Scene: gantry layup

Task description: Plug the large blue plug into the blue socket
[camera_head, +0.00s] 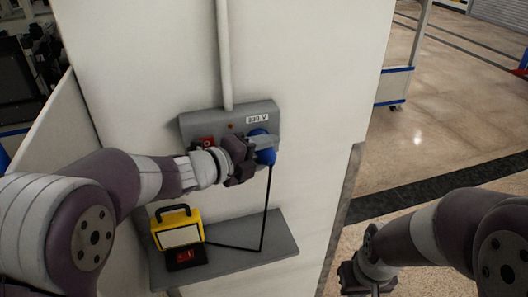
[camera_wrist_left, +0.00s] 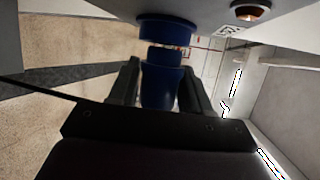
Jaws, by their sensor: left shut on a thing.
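My left gripper (camera_head: 254,156) is shut on the large blue plug (camera_head: 266,157) in front of the grey socket panel. The plug also shows between the two fingers in the left wrist view (camera_wrist_left: 162,88). The blue socket (camera_head: 259,133) is at the panel's right end, partly hidden by the gripper. In the left wrist view the blue socket (camera_wrist_left: 166,31) is straight ahead of the plug, in line with it. The plug's front is at the socket's mouth; I cannot tell how deep it sits. My right gripper (camera_head: 362,279) is low at the bottom edge, its fingers unclear.
The grey panel (camera_head: 190,123) carries a red switch (camera_head: 204,142) and a 230 V label (camera_head: 257,118). A black cable (camera_head: 264,215) hangs from the plug to the shelf.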

